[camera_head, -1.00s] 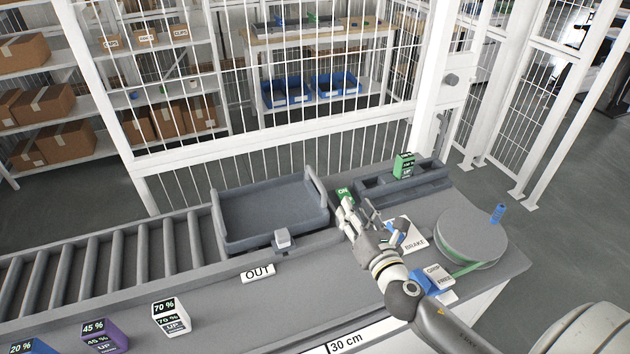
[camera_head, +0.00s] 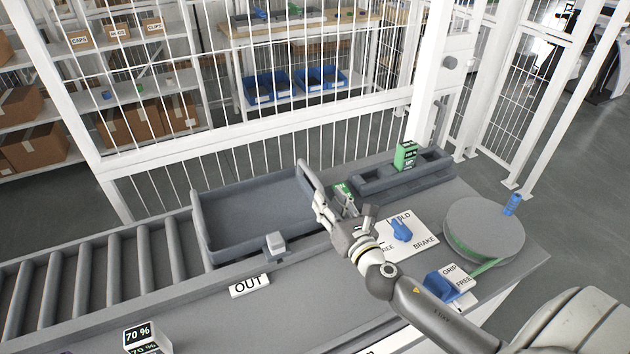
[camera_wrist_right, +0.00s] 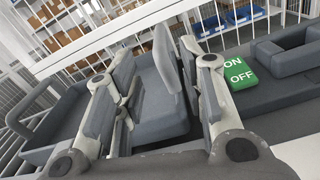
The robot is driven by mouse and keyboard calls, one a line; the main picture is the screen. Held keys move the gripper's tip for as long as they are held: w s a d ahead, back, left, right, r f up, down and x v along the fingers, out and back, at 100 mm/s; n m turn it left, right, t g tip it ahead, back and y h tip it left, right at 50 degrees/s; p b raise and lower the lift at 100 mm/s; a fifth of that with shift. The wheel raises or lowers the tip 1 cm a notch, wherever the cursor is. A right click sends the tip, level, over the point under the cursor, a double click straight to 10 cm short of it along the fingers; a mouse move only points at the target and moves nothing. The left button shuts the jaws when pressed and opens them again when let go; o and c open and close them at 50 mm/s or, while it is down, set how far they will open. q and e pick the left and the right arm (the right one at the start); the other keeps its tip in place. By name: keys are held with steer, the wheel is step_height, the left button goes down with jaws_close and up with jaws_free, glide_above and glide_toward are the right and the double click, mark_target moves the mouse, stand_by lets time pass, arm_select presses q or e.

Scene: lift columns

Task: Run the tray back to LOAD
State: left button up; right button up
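The grey tray (camera_head: 255,212) sits on the track at the right end of the roller conveyor, with an upright handle (camera_head: 307,180) at its right end. My right gripper (camera_head: 328,203) is beside that handle, and a finger overlaps it in the head view. In the right wrist view my right gripper (camera_wrist_right: 160,100) has its fingers spread, with a grey upright part of the tray (camera_wrist_right: 163,60) showing between them. I cannot tell whether they touch it. My left gripper is not in view. No LOAD label shows.
A green ON/OFF block (camera_wrist_right: 240,74) lies close by on the right. A blue lever (camera_head: 401,229) stands on the HOLD/FREE/BRAKE plate, near a drum (camera_head: 484,229) with a green strap. A grey block (camera_head: 275,244) sits at the tray's front edge by the OUT label (camera_head: 250,285). White fencing stands behind.

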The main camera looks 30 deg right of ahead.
mark_target(319, 188)
steer(key=w, duration=0.4)
steer(key=w+p, duration=0.1)
steer(key=w, duration=0.3)
steer(key=shift+w+d, duration=0.2)
steer(key=shift+w, duration=0.05)
jaws_close()
